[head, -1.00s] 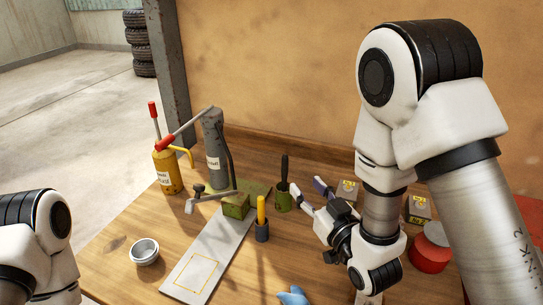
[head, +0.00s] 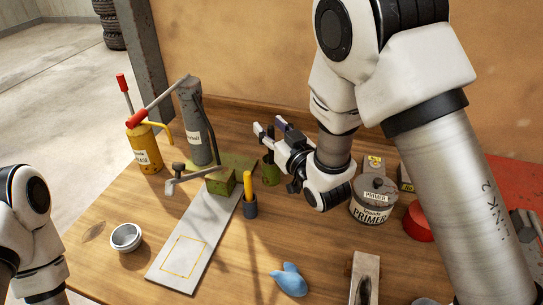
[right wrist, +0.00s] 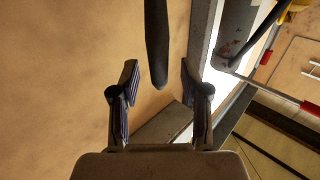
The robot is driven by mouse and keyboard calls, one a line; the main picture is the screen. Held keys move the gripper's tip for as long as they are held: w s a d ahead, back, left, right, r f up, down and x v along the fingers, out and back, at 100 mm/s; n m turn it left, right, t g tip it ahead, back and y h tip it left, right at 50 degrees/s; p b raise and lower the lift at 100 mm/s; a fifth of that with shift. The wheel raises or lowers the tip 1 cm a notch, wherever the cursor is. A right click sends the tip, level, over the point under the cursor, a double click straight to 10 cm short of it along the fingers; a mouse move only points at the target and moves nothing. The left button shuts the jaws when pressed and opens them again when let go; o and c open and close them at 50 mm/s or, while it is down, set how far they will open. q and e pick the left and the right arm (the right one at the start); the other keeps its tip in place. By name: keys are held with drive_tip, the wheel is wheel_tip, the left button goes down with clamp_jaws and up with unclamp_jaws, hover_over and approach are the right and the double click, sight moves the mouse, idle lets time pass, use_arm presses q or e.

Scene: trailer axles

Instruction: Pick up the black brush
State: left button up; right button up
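The black brush (head: 270,146) stands upright in a green cup (head: 271,174) on the wooden table, partly hidden by my right gripper. My right gripper (head: 268,128) is at the height of the brush's handle, above the cup. In the right wrist view the black handle (right wrist: 157,45) points in from the top, in line with the gap between the two spread fingers (right wrist: 158,85). The fingers do not touch it; the gripper is open and empty. My left gripper is out of view; only part of the left arm shows at lower left.
A yellow-handled tool (head: 249,190) stands in a dark holder close to the green cup. A grey cylinder on a press (head: 194,125) and a yellow pump (head: 145,148) are on the left. A primer can (head: 373,202) is on the right. A blue glove-like item (head: 289,280) lies in front.

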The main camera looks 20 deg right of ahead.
drive_tip(key=c, duration=0.5)
drive_tip(key=shift+w+f, duration=0.15)
clamp_jaws()
